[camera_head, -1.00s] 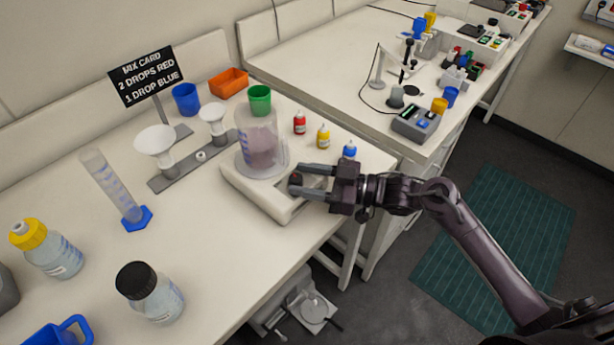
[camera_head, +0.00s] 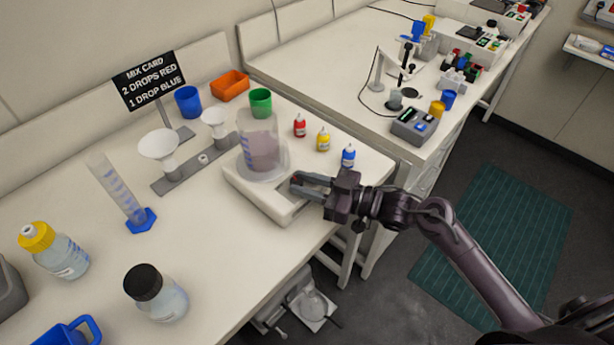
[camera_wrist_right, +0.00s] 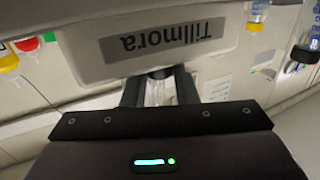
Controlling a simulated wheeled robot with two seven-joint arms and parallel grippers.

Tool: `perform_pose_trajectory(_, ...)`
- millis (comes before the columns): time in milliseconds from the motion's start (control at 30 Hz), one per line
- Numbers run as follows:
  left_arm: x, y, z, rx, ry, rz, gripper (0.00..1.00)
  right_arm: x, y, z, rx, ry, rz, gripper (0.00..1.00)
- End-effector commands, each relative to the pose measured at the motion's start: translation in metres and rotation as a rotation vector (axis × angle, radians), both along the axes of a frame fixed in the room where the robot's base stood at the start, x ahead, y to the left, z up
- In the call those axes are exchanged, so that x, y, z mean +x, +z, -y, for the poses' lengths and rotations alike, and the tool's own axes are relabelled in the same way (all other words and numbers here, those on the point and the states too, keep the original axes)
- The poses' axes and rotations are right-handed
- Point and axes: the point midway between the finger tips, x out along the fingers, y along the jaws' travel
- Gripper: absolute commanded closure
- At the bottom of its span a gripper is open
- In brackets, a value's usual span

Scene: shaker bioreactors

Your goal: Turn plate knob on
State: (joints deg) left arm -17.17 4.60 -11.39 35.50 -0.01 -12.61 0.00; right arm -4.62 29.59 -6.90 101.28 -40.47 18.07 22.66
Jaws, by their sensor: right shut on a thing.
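The white stirrer plate (camera_head: 262,200) stands at the front edge of the bench, with a clear beaker (camera_head: 262,148) of pale purple liquid on top. Its label, reading Tillmora upside down, shows on the plate in the right wrist view (camera_wrist_right: 90,68). My right gripper (camera_head: 298,181) reaches in from the right at the plate's front. In the right wrist view the fingers (camera_wrist_right: 160,85) come up under the label. My left gripper is out of view.
Red (camera_head: 299,126), yellow (camera_head: 323,138) and blue (camera_head: 348,155) dropper bottles stand right of the beaker, close behind my right gripper. A funnel rack (camera_head: 180,176) is to the left. A black-capped bottle (camera_head: 155,293) stands front left. Bench between is clear.

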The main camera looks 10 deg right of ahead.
Motion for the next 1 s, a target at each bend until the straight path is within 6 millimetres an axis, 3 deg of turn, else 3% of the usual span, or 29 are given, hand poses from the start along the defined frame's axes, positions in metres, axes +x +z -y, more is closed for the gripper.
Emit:
perform_pose_trajectory(100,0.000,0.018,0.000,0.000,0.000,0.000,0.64,-0.004,0.004,-0.002,0.003,-0.084,-0.008,0.96)
perform_pose_trajectory(400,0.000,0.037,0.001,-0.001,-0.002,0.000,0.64,-0.006,0.002,-0.005,0.002,-0.277,-0.006,0.96)
perform_pose_trajectory(1000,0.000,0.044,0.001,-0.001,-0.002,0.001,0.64,-0.006,0.000,-0.007,-0.001,-0.394,0.000,0.96)
